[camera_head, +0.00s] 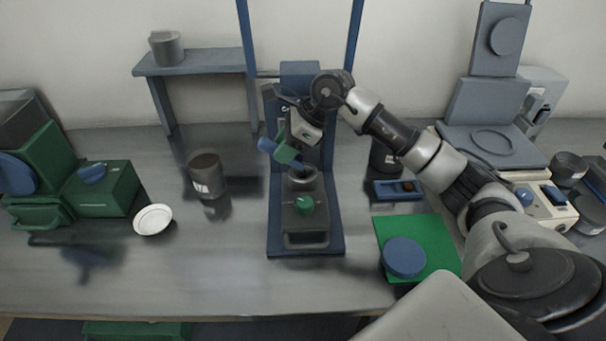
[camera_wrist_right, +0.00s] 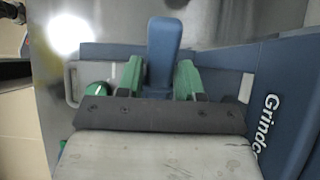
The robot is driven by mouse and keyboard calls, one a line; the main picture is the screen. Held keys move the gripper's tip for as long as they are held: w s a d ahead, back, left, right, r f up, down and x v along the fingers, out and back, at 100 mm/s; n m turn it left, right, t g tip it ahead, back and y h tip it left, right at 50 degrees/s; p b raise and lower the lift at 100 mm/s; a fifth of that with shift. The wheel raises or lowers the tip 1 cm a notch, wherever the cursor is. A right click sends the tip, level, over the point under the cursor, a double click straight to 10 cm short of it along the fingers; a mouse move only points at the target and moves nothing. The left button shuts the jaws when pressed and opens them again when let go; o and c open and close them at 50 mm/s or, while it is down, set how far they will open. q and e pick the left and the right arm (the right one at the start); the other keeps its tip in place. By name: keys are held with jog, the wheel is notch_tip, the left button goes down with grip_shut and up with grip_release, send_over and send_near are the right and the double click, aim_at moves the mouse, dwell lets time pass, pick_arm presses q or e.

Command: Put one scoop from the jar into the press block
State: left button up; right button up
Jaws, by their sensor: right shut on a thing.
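My right gripper (camera_head: 284,152) has green fingers and is shut on a blue handle, likely the scoop (camera_head: 267,146), above the grinder. In the right wrist view the blue handle (camera_wrist_right: 164,38) stands between the green fingers (camera_wrist_right: 160,72); any bowl of the scoop is hidden. A dark open jar (camera_head: 207,176) with a white label stands on the table left of the grinder. A second dark jar (camera_head: 384,160) stands partly behind my right arm. I cannot tell which thing is the press block. My left gripper is not in view.
The blue grinder (camera_head: 333,238) with a green knob (camera_head: 305,205) and a dark cup (camera_head: 302,179) stands mid-table. A white dish (camera_head: 152,220) and green box (camera_head: 112,190) are at left. A green mat (camera_head: 430,232) with a blue disc (camera_head: 404,257) lies at right. The front left table is clear.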

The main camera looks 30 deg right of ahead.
jog(key=shift+s+d+b, duration=0.1)
jog(key=shift+d+b, duration=0.1)
jog(key=shift+b, duration=0.6)
jog(key=shift+s+d+r+t+y+b, duration=0.2)
jog(key=shift+t+y+b, duration=0.4)
jog(key=shift+b, duration=0.6)
jog(key=shift+d+r+y, duration=0.1)
jog(key=shift+d+y, duration=0.05)
jog(key=shift+y, duration=0.15)
